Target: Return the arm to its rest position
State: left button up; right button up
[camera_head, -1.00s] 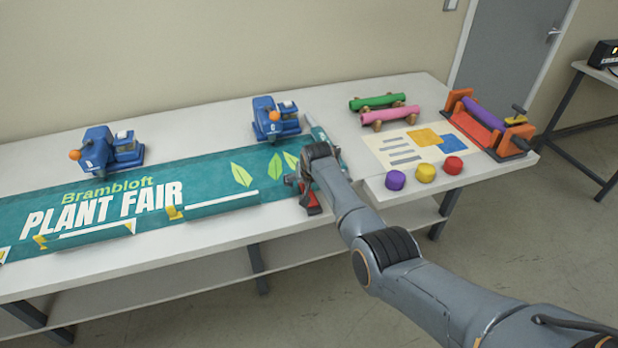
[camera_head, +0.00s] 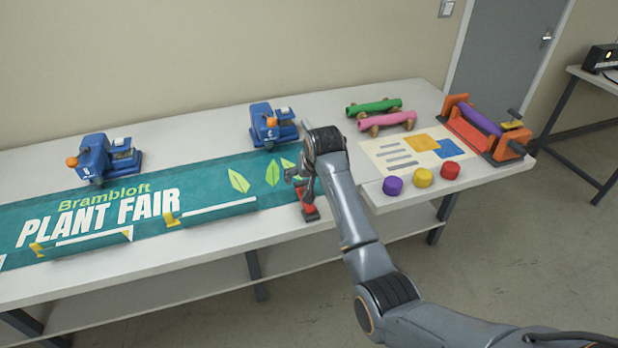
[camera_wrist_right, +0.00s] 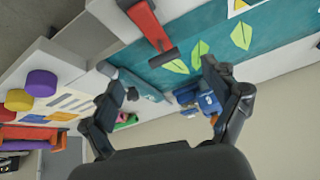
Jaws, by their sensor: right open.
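My right gripper (camera_head: 296,180) is open over the banner's right end, partly hidden by its own wrist in the head view. In the right wrist view the two fingers (camera_wrist_right: 166,80) are spread with nothing between them. A red tool with a dark end (camera_head: 309,204) lies just below the gripper in the head view, near the table's front edge; it also shows in the right wrist view (camera_wrist_right: 150,24), beyond the fingertips and apart from them. The teal "Plant Fair" banner (camera_head: 215,184) lies flat on the table. My left gripper is not in view.
Two blue devices (camera_head: 272,126) (camera_head: 106,157) stand along the banner's back edge. To the right are green and pink rolls (camera_head: 375,106) (camera_head: 387,121), a printed sheet (camera_head: 395,150), purple, yellow and red pucks (camera_head: 422,177) and an orange roller stand (camera_head: 470,130). Open floor (camera_head: 500,260) lies in front.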

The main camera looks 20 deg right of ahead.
dwell(0.4)
jog(key=s+d+f+n+g, duration=0.1)
jog(key=s+f, duration=0.5)
jog(key=s, duration=0.4)
jog(key=s+d+f+n, duration=0.1)
jog(key=s+f, duration=0.4)
jog(key=s, duration=0.5)
jog(key=s+a+r+n+g, duration=0.1)
jog(key=s+n+g, duration=0.1)
jog(key=s, duration=2)
notch_tip(320, 180, down, 27)
jog(key=s+g, duration=0.1)
jog(key=s, duration=0.2)
jog(key=s+d+f+g, duration=0.1)
jog(key=s+d+f, duration=0.1)
jog(key=s+f, duration=1.3)
jog(key=shift+s+d+f, duration=0.2)
jog(key=shift+s+d, duration=0.15)
jog(key=shift+s, duration=0.2)
